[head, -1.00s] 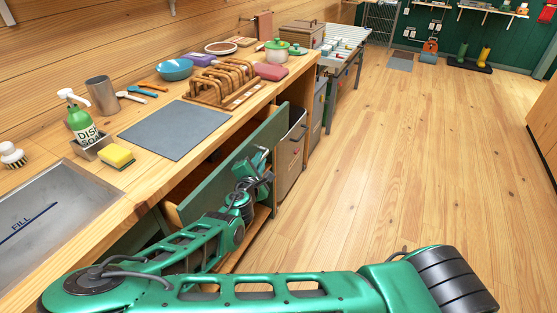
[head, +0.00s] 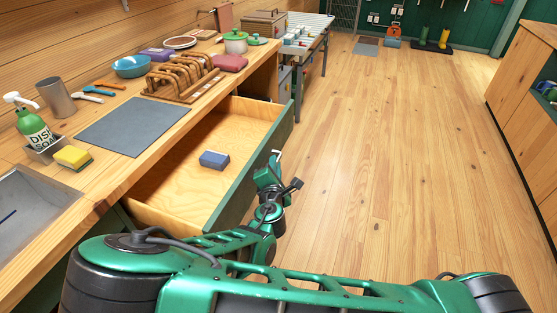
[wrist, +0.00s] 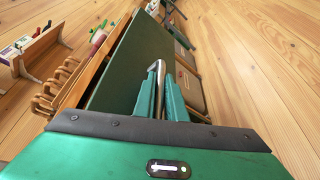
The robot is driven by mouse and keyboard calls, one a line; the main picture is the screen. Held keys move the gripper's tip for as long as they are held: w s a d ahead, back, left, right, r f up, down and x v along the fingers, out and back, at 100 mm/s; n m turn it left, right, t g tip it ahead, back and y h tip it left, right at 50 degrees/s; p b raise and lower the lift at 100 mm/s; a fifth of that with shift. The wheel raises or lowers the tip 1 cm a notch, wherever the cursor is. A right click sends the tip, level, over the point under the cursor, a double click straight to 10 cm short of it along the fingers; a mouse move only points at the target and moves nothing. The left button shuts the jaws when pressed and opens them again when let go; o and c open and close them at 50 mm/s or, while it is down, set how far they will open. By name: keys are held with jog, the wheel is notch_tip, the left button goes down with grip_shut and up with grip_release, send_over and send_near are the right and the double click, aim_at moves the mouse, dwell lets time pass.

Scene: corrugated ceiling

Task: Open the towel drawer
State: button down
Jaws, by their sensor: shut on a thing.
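The towel drawer (head: 240,128) stands pulled well out from under the counter in the head view, with a bare wooden inside and a green front. A small blue block-like thing (head: 213,160) lies on its floor. My gripper (head: 274,165) is at the outer side of the green front. In the wrist view the fingers of my gripper (wrist: 160,72) are closed around a slim metal handle (wrist: 158,66) beside the green drawer front (wrist: 128,65). The fingers and my arm hide part of the front in the head view.
The counter above holds a grey mat (head: 140,125), a wooden rack (head: 180,80), a blue bowl (head: 132,67) and a soap bottle (head: 33,128). Open floor (head: 390,160) lies to the right. A wooden cabinet (head: 525,110) stands at the far right.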

jog(key=shift+s+d, duration=0.1)
jog(key=shift+d, duration=0.45)
jog(key=c, duration=2.1)
grip_release()
jog(key=v, duration=1)
jog(key=shift+s, duration=0.25)
